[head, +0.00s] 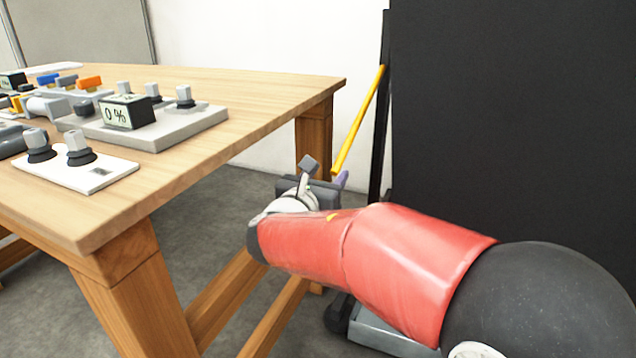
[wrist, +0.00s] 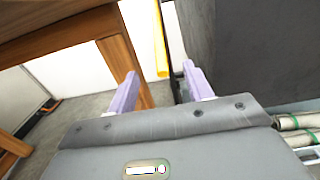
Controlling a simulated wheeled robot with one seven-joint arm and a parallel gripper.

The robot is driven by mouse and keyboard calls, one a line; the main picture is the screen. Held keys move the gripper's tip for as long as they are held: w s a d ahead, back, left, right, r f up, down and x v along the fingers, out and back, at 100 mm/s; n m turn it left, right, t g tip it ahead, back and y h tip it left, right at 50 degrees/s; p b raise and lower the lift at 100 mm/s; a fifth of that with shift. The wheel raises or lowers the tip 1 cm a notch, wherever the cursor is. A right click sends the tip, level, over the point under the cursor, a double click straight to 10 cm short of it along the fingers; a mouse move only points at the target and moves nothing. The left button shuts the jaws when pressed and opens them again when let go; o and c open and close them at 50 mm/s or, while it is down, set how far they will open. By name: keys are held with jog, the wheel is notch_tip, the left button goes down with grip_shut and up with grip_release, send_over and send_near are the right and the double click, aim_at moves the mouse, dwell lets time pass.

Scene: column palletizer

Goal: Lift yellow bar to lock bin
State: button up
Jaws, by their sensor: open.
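The yellow bar (head: 358,122) slants down and to the left along the edge of a tall black panel (head: 510,110) in the head view. Its lower end is close to my gripper (head: 325,180). In the wrist view the yellow bar (wrist: 160,40) hangs down from the top edge, and its lower end is between the lines of the two purple fingers of my gripper (wrist: 158,85), beyond their tips. The fingers are apart with nothing held between them. I cannot tell how far the bar is from the tips. The bin itself is not clearly identifiable.
A wooden table (head: 190,200) stands at the left, with its leg (wrist: 118,58) close to the left finger. It carries control boxes with knobs and a display (head: 128,112). The black panel blocks the right side. Pale rollers (wrist: 298,128) show at the lower right of the wrist view.

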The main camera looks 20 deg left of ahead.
aim_at(341, 158)
jog(key=shift+w+d+p, duration=0.2)
jog(key=shift+w+p, duration=0.05)
jog(key=shift+w, duration=2.05)
jog(key=shift+w+d+p, duration=0.2)
jog(key=shift+w+p, duration=0.05)
jog(key=shift+w, duration=2)
jog(key=shift+c, duration=0.4)
jog(key=c, duration=0.9)
